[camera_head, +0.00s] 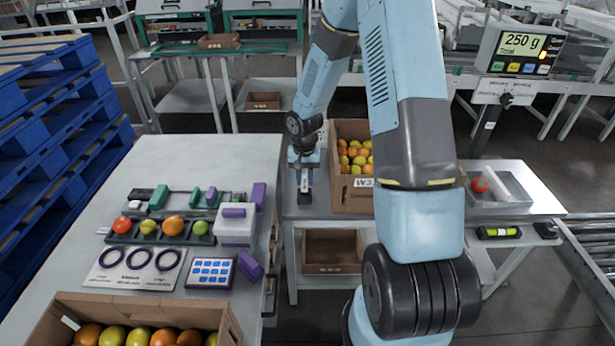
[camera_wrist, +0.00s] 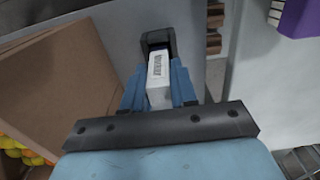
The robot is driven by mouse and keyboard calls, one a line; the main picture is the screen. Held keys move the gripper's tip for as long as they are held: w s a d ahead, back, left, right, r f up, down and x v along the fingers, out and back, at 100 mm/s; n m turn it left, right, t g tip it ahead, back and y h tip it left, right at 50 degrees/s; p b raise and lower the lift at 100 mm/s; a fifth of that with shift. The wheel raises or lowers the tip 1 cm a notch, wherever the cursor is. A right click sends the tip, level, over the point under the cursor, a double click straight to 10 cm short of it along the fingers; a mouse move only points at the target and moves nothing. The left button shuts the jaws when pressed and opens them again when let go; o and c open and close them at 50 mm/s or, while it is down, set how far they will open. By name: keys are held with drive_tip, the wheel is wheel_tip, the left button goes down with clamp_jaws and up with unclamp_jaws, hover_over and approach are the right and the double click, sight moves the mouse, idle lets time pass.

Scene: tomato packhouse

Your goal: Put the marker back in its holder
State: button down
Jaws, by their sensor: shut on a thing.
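My gripper (camera_head: 304,164) points down over the narrow middle bench, beside the cardboard box. In the wrist view its blue fingers (camera_wrist: 160,92) are closed on the sides of a white marker (camera_wrist: 159,78) with dark lettering. The marker also shows as a small pale upright piece in the head view (camera_head: 304,181). A small black holder (camera_head: 304,198) stands on the bench under the gripper. In the wrist view the holder (camera_wrist: 156,40) lies at the marker's far end. I cannot tell whether the marker's end is inside the holder or just above it.
A tall cardboard box (camera_head: 352,199) of tomatoes stands right of the gripper. The left table (camera_head: 190,150) carries a tomato rack, ring board and purple blocks. A lower bench (camera_head: 480,210) at the right has a grey tray (camera_head: 515,188). A scale display (camera_head: 521,50) reads 250 g.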

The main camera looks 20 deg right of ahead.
drive_tip(key=shift+f, duration=1.05)
drive_tip(key=c, duration=0.8)
unclamp_jaws()
drive_tip(key=shift+c, duration=0.5)
drive_tip(key=shift+c, duration=1.1)
drive_tip(key=shift+w, duration=0.1)
drive_tip(key=shift+r, duration=3.5)
